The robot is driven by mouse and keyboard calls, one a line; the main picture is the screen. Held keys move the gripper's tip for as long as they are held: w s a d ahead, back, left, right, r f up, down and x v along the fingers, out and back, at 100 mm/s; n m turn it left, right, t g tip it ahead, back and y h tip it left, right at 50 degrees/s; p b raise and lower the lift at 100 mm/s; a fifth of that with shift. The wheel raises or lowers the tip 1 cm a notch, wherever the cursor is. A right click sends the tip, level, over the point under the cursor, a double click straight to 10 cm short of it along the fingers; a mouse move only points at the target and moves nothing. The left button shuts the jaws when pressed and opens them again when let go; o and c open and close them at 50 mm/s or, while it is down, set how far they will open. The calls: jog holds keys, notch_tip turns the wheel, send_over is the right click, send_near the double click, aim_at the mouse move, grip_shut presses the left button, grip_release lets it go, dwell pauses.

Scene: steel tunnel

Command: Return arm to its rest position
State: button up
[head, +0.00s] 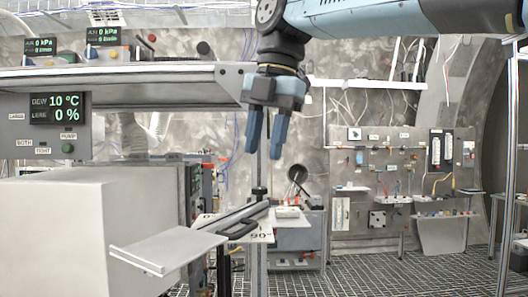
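My gripper (267,135) hangs from the blue-grey arm (365,18) at the top centre of the head view. Its two blue fingers point down with a gap between them, and nothing shows between them. The arm reaches in from the upper right. Below the gripper stands a post with a flat grey plate (170,248) and a black handle (240,229) at its side. The gripper is apart from the plate and handle in the picture. How far it is from them in depth I cannot tell.
A grey shelf (150,87) with gauge displays lies left of the gripper, its end close to the fingers in the picture. A large pale box (60,235) stands below it. A wall panel (400,170) with fittings is at the back right. Grated floor (400,275) lies open at lower right.

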jog(key=s+d+f+m+t+h, duration=0.1)
jog(key=s+d+f+m+t, duration=0.1)
jog(key=d+f+m, duration=0.8)
jog(key=s+d+f+m+t+h, duration=0.1)
jog(key=s+d+f+m+t, duration=0.1)
jog(key=d+f+m, duration=0.9)
notch_tip(320, 180, down, 6)
jog(key=s+m, duration=0.1)
jog(key=m, duration=0.8)
jog(key=shift+d+r+t, duration=0.15)
jog(key=shift+d+t, duration=0.1)
jog(key=shift+t, duration=0.05)
jog(key=shift+o, duration=0.4)
dwell(0.8)
